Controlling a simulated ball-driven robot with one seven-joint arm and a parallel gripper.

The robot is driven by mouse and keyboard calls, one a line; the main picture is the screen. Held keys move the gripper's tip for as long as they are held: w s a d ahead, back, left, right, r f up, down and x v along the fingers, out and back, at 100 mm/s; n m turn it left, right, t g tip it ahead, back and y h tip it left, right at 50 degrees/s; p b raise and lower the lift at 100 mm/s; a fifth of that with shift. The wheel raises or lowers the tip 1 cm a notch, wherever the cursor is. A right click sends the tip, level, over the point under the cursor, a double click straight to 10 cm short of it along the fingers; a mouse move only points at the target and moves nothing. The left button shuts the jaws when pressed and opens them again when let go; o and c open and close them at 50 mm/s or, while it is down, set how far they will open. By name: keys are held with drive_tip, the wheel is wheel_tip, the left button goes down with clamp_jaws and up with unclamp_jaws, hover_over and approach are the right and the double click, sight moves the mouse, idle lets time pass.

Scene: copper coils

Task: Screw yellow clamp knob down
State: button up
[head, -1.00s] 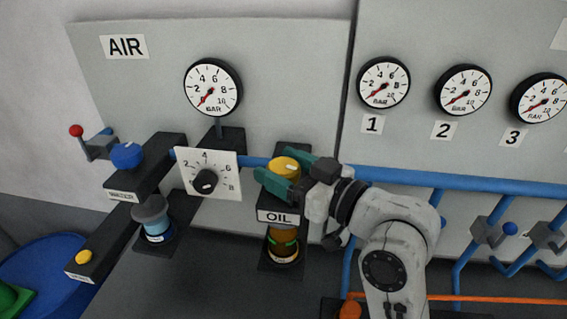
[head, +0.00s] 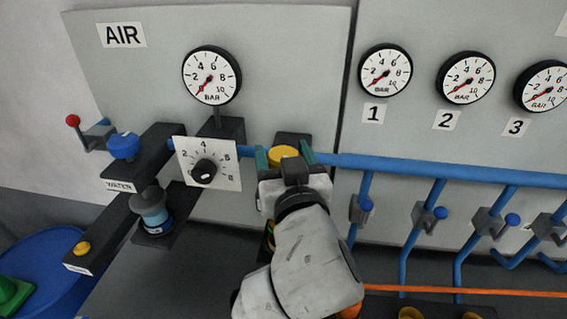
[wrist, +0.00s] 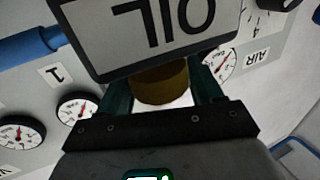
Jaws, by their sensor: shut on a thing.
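The yellow clamp knob (head: 283,153) is a round cap on top of the OIL unit. My gripper (head: 284,146) has its two green fingers on the left and right sides of the knob and is shut on it. In the wrist view, the knob (wrist: 160,84) looks brownish and sits between the fingers. The OIL label (wrist: 150,35) shows upside down and large at the top there. My wrist and arm hide that label and most of the oil bowl in the head view.
A dial plate (head: 207,165) and the blue pipe (head: 420,171) are close to the gripper. The WATER unit (head: 151,210), its blue knob (head: 124,146) and a yellow button (head: 82,248) are at left. Blue-handled valves (head: 430,214) are at right.

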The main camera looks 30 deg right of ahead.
drive_tip(key=m+g+h+b, duration=0.1)
drive_tip(key=m+h+b, duration=0.1)
drive_tip(key=h, duration=0.1)
drive_tip(key=m+g+h+b, duration=0.1)
drive_tip(key=h, duration=0.1)
drive_tip(key=shift+a+f+m+g+b, duration=0.15)
drive_tip(key=shift+f+m+g+b, duration=0.15)
drive_tip(key=shift+m+b, duration=0.1)
drive_tip(key=m+g+h+b, duration=0.4)
drive_tip(key=g+h, duration=0.1)
drive_tip(key=shift+m, duration=0.3)
drive_tip(key=m+g+h+b, duration=0.1)
drive_tip(key=m+g+b, duration=0.1)
drive_tip(key=g, duration=0.1)
drive_tip(key=m+g+h+b, duration=0.1)
drive_tip(key=m+g+b, duration=0.1)
drive_tip(key=g, duration=0.1)
drive_tip(key=shift+g+h, duration=0.3)
drive_tip(key=shift+h, duration=0.1)
drive_tip(key=shift+r+m+g+b, duration=0.1)
drive_tip(key=shift+m+g+b, duration=0.75)
drive_tip(key=shift+m+g, duration=1.45)
drive_tip(key=shift+n+g, duration=0.3)
drive_tip(key=shift+g, duration=0.4)
drive_tip(key=o, duration=1)
drive_tip(key=shift+c, duration=0.2)
drive_tip(key=shift+r, duration=0.1)
